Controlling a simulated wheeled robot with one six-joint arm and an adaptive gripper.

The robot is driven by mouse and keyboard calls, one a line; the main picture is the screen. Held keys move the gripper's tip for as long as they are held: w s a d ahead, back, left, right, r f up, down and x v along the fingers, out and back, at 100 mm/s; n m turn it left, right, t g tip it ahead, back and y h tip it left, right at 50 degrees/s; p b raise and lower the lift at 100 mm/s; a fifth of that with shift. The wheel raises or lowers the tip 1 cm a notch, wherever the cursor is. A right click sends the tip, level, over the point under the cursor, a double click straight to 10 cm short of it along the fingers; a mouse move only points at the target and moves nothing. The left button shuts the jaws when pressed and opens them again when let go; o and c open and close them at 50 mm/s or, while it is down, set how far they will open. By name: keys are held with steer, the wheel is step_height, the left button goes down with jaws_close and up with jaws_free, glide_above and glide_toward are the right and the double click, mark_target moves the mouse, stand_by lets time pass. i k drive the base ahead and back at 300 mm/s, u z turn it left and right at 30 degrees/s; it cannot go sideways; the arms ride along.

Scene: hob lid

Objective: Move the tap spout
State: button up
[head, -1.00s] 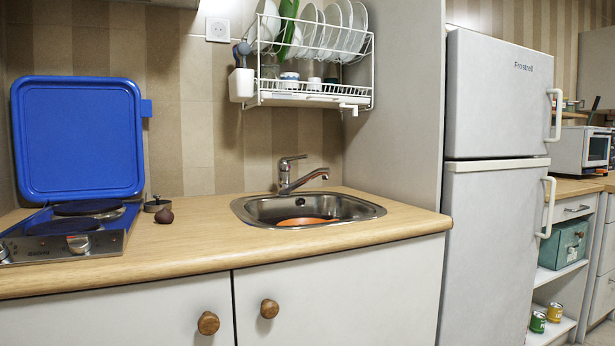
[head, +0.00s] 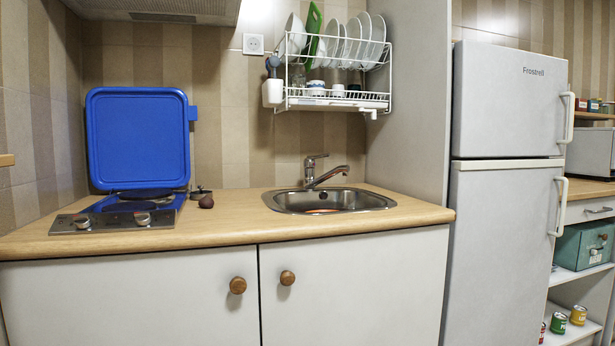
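The chrome tap (head: 314,172) stands at the back edge of the sink, with its lever on top. My gripper is not in view, and nothing touches the tap.
A two-burner hob (head: 97,221) with its blue lid (head: 138,138) raised is at the left. A dark round item (head: 206,201) lies beside it. A dish rack (head: 338,97) hangs above the sink. A tall fridge (head: 503,230) stands right. The worktop (head: 235,230) front is clear.

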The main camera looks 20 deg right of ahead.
mark_target(330, 177)
steer(key=u, duration=0.35)
steer(key=k, duration=0.8)
steer(key=z, duration=0.5)
steer(key=i, duration=0.6)
steer(key=z, duration=0.55)
